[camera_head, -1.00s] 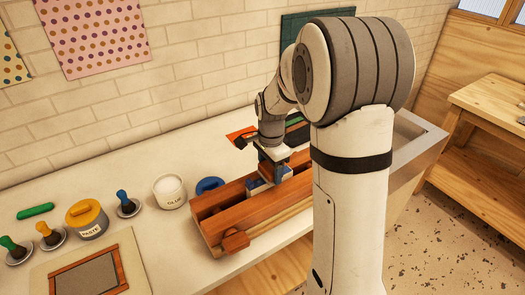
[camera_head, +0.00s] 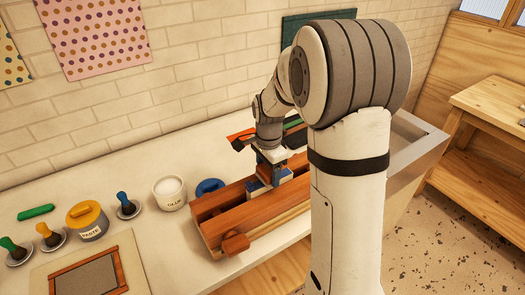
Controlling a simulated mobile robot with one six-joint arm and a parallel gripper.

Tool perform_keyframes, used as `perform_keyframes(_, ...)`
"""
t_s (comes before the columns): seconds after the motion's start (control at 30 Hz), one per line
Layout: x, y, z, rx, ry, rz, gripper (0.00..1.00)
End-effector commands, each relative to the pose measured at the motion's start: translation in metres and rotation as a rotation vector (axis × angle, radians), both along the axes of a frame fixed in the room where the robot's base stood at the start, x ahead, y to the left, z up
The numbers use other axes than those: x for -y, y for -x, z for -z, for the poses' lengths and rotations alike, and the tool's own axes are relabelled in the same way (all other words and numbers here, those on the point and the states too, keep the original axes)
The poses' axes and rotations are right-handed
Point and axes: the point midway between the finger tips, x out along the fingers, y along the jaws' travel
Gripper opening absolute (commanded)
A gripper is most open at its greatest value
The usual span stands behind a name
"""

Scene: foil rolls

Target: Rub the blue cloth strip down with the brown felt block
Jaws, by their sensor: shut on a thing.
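The blue cloth strip (camera_head: 257,189) lies across the long wooden fixture on the bench, and only part of it shows beside my gripper. My gripper (camera_head: 270,166) points down over the strip, near the middle of the fixture. It is shut on the brown felt block (camera_head: 266,176), a small reddish-brown piece between the fingers. The block is low over the strip. I cannot tell whether it touches the strip. My arm stands in front and hides the right part of the fixture.
The wooden fixture (camera_head: 217,231) lies along the bench's front edge. A white glue pot (camera_head: 169,198) and a blue lid (camera_head: 209,187) are left of it. A yellow-lidded paste jar (camera_head: 87,222), blue-handled tool (camera_head: 126,206) and wooden frame (camera_head: 121,273) are farther left. A metal basin (camera_head: 420,150) is right.

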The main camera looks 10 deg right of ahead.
Motion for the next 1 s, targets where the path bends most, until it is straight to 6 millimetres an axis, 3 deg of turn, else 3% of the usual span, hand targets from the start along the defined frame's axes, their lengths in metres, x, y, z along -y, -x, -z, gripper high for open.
perform_keyframes(0.17, -0.014, 0.002, 0.004, -0.002, 0.000, 0.003, 0.42)
perform_keyframes(0.4, 0.002, 0.000, 0.001, -0.001, -0.001, -0.002, 0.42)
perform_keyframes(0.6, -0.014, 0.002, 0.004, -0.002, 0.000, 0.004, 0.42)
perform_keyframes(0.7, -0.008, 0.001, 0.004, -0.001, -0.001, 0.003, 0.42)
perform_keyframes(0.9, 0.003, 0.000, -0.006, -0.002, 0.000, -0.001, 0.42)
perform_keyframes(1.0, 0.003, 0.000, -0.026, 0.000, -0.001, 0.001, 0.42)
